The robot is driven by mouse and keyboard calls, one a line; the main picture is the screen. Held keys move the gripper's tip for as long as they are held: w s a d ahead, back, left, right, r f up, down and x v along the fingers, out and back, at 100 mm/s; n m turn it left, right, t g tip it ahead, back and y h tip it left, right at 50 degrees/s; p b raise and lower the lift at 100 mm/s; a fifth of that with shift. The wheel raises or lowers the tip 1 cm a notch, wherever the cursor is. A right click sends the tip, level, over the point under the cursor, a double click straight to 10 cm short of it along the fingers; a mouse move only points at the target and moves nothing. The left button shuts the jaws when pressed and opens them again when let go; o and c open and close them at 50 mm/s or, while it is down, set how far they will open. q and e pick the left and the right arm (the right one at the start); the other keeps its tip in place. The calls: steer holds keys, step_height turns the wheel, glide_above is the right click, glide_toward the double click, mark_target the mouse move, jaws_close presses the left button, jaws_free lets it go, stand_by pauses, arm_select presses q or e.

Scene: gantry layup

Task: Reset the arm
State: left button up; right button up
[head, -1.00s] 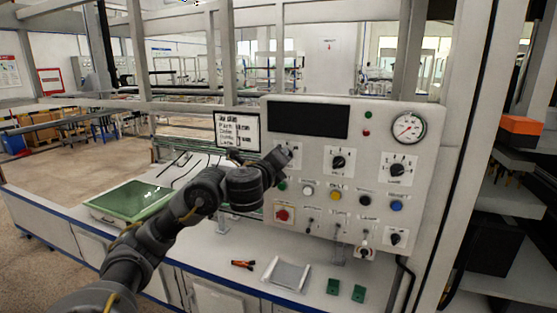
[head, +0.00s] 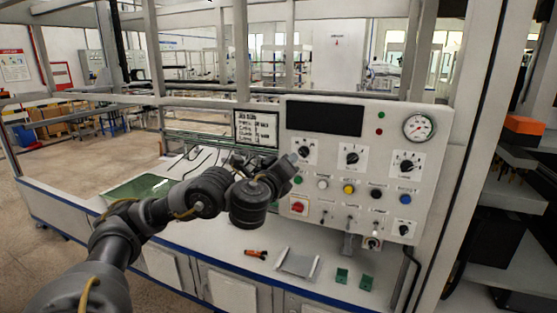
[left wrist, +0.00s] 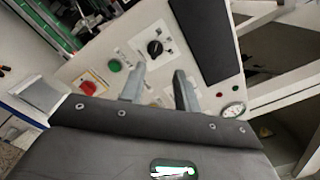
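My left arm reaches from the lower left toward the light grey control panel (head: 335,172) in the head view. My left gripper (head: 287,166) is at the panel's left edge, below and left of the upper-left black knob (head: 304,151), and looks small and partly hidden by my wrist there. In the left wrist view the two fingers of the left gripper (left wrist: 158,84) stand apart with nothing between them. Behind them are a black knob (left wrist: 155,48), a green button (left wrist: 115,65) and a red button (left wrist: 88,88). My right gripper is not in view.
The bench (head: 225,245) carries an orange-and-black tool (head: 256,254), a grey tray (head: 298,262), two green blocks (head: 342,275) and a green mat (head: 135,188). A small text screen (head: 256,128) stands left of the panel. Frame posts and a dark shelf are at the right.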

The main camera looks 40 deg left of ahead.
arm_select(q)
steer(key=shift+s+d+f, duration=0.1)
steer(key=shift+s+f, duration=0.35)
steer(key=shift+s, duration=0.05)
